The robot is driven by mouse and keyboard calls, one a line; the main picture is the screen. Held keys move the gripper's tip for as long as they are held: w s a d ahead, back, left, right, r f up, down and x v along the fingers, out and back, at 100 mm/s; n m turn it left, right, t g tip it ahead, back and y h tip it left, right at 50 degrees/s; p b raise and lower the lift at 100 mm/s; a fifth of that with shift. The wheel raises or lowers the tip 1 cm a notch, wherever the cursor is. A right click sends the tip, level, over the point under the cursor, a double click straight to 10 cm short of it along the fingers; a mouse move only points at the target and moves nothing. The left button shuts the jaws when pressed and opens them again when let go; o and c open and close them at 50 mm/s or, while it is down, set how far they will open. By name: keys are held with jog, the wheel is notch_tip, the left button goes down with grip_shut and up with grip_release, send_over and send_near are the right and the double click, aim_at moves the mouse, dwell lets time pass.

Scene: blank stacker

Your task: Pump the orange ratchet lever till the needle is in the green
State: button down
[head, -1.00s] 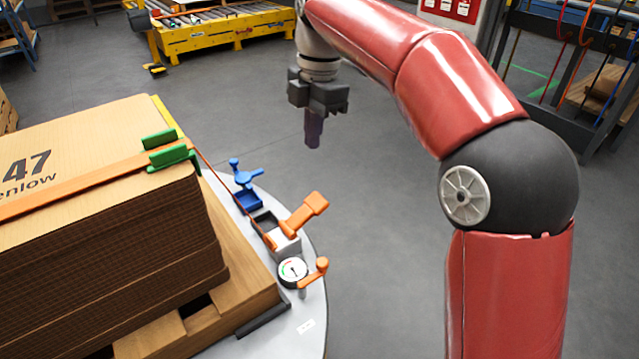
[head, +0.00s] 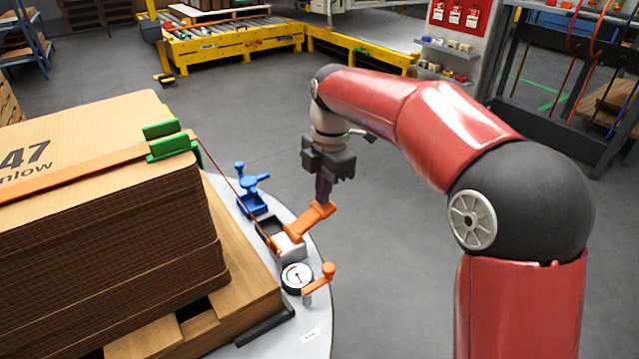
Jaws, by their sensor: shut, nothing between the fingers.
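The orange ratchet lever (head: 308,221) sticks up and to the right from its grey housing on the rim of the round grey table. An orange strap runs from the ratchet up over the stacked cardboard. My gripper (head: 324,198) points down, its fingers shut and empty, right at the lever's upper end; whether they touch it I cannot tell. The round gauge (head: 297,277) has a white face with a red and a green part; its needle is too small to read surely. An orange crank-like handle (head: 319,280) stands beside the gauge.
A blue clamp-like device (head: 250,190) stands behind the ratchet on the table (head: 318,317). The cardboard stack (head: 110,230) on a wooden pallet fills the left, with green corner guards (head: 172,142). Open floor lies right of the table; a yellow roller conveyor (head: 232,42) is behind.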

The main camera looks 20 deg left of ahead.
aim_at(335, 206)
dwell(0.4)
jog(key=shift+w+d+f+g+y+p, duration=0.3)
jog(key=shift+w+g+y+p, duration=0.1)
jog(key=shift+p, duration=0.4)
jog(key=shift+w+d+f+g+y+p, duration=0.2)
jog(key=shift+f+g+y+p, duration=0.1)
jog(key=shift+f+g+p, duration=0.1)
jog(key=shift+w+d+f+g+y+p, duration=0.2)
jog(key=shift+f+g+y+p, duration=0.1)
jog(key=shift+f+g+p, duration=0.1)
jog(key=shift+w+d+f+g+y+p, duration=0.2)
jog(key=shift+f+g+y, duration=0.4)
jog(key=shift+f, duration=0.2)
jog(key=shift+w+d+f+g+y+p, duration=0.1)
jog(key=shift+f+g+y+p, duration=0.1)
jog(key=shift+f+g+y, duration=0.45)
jog(key=shift+f, duration=0.25)
